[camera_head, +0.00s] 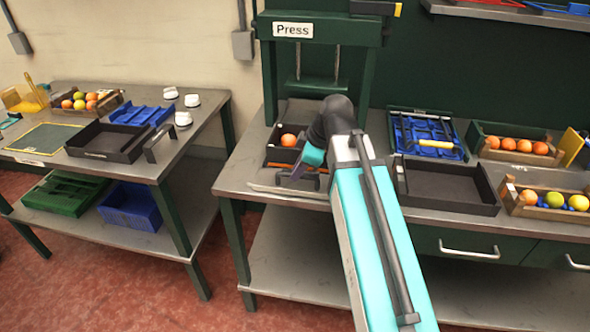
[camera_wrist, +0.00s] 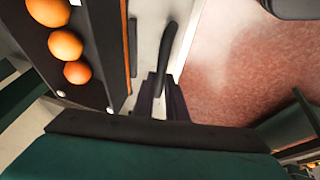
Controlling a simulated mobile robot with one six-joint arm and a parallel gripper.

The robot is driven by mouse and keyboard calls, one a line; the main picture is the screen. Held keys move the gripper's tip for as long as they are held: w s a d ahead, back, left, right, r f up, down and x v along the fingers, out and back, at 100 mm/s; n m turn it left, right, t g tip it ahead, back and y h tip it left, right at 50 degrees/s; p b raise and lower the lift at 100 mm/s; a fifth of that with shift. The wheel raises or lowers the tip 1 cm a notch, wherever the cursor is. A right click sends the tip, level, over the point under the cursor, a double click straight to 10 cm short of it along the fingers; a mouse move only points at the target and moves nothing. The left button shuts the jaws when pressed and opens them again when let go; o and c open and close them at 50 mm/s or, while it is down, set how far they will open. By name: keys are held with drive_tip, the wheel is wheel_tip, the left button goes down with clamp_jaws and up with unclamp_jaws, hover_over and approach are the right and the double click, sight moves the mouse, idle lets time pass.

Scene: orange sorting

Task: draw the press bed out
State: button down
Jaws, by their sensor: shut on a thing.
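The green press (camera_head: 292,29) stands at the back middle of the workbench. Its bed, a dark tray (camera_head: 280,155) with an orange in sight, lies low in front of the press frame. My arm hides part of the bed. The wrist view shows the dark tray (camera_wrist: 92,25) at the left with three oranges (camera_wrist: 66,45) in a row. A black bar handle (camera_wrist: 166,52) runs along the tray's front side. My gripper (camera_wrist: 163,100) is shut on the handle. In the head view my gripper (camera_head: 298,178) is at the front edge of the bed, near the bench edge.
An empty black tray (camera_head: 448,184), a blue tool tray (camera_head: 428,134) and fruit crates (camera_head: 512,146) stand on the bench to the right. A separate table (camera_head: 55,157) with trays is at the left. Open red floor (camera_head: 160,262) lies in front of the bench.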

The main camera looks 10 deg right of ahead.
drive_tip(key=c, duration=1.8)
unclamp_jaws()
drive_tip(key=shift+s, duration=0.25)
drive_tip(key=shift+o, duration=0.2)
drive_tip(key=shift+w, duration=0.1)
drive_tip(key=shift+r, duration=0.1)
drive_tip(key=b+v, duration=0.1)
drive_tip(key=v, duration=1.2)
drive_tip(key=shift+r+b, duration=0.25)
drive_tip(key=shift+b, duration=0.1)
drive_tip(key=shift+d, duration=0.15)
